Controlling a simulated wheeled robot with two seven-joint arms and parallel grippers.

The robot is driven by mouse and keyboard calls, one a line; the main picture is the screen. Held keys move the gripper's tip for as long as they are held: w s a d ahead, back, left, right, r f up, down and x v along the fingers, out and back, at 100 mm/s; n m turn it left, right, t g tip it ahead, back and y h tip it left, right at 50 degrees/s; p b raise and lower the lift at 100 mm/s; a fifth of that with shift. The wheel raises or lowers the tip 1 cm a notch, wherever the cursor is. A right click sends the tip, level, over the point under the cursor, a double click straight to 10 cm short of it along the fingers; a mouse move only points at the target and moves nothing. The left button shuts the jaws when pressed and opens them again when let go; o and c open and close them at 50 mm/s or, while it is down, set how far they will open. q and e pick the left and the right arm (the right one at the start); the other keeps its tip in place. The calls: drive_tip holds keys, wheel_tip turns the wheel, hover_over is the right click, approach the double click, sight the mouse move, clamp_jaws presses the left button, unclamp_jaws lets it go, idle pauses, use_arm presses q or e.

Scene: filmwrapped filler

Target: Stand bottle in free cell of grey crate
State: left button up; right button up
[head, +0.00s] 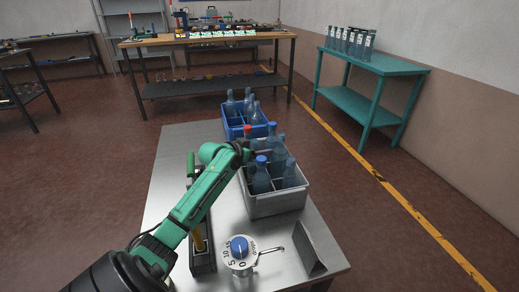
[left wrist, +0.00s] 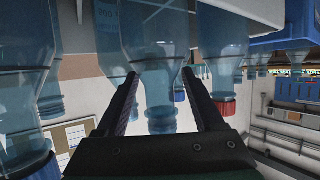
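The grey crate (head: 278,205) stands on the metal table and holds several clear blue bottles. One bottle with a blue cap (head: 261,178) is at its front left, with an uncapped bottle (head: 290,174) beside it. A red-capped bottle (head: 247,131) shows at the back. My left gripper (head: 244,152) is over the crate's left side. In the left wrist view, where bottles appear upside down, its fingers (left wrist: 159,76) are spread on either side of an uncapped bottle's neck (left wrist: 160,110), with gaps at both sides. A free cell cannot be made out. My right gripper is out of view.
A blue crate (head: 232,125) with more bottles stands behind the grey one. A dial device (head: 240,250), a hook and a metal wedge (head: 312,245) are at the table's front. A green-handled tool (head: 191,168) stands left.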

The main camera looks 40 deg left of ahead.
use_arm(q)
drive_tip(key=shift+r, duration=0.15)
drive_tip(key=v, duration=0.7)
drive_tip(key=shift+s, duration=0.25)
drive_tip(key=shift+r+p, duration=0.15)
drive_tip(key=shift+p, duration=0.15)
